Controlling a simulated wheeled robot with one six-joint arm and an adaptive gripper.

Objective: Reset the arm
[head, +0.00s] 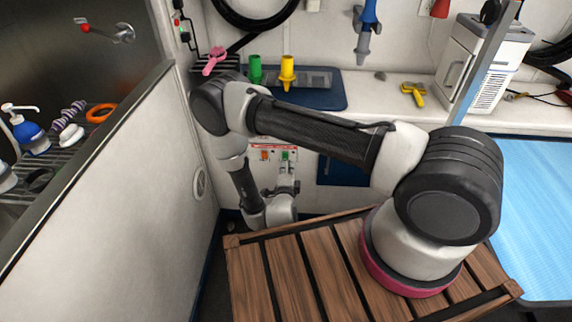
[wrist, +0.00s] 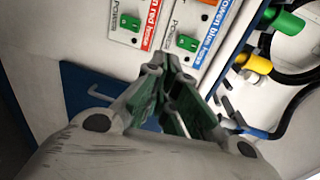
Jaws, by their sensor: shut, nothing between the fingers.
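My arm bends over from its base and hangs down in front of the counter in the head view. My gripper (head: 288,178) is low, close in front of the small switch panel (head: 265,155). In the wrist view my gripper (wrist: 172,72) has its green-lined fingers together at the tips, with nothing held. The panel (wrist: 172,25) there shows green switches with red and blue hose labels. The fingertips sit just below the panel in the picture; I cannot tell whether they touch it.
A green nozzle (head: 255,70) and a yellow nozzle (head: 287,72) stand on the counter above my forearm. A pink clip-like tool (head: 214,61) lies to their left. A white partition (head: 120,185) stands left of my arm. A slatted wooden top (head: 300,270) lies in front.

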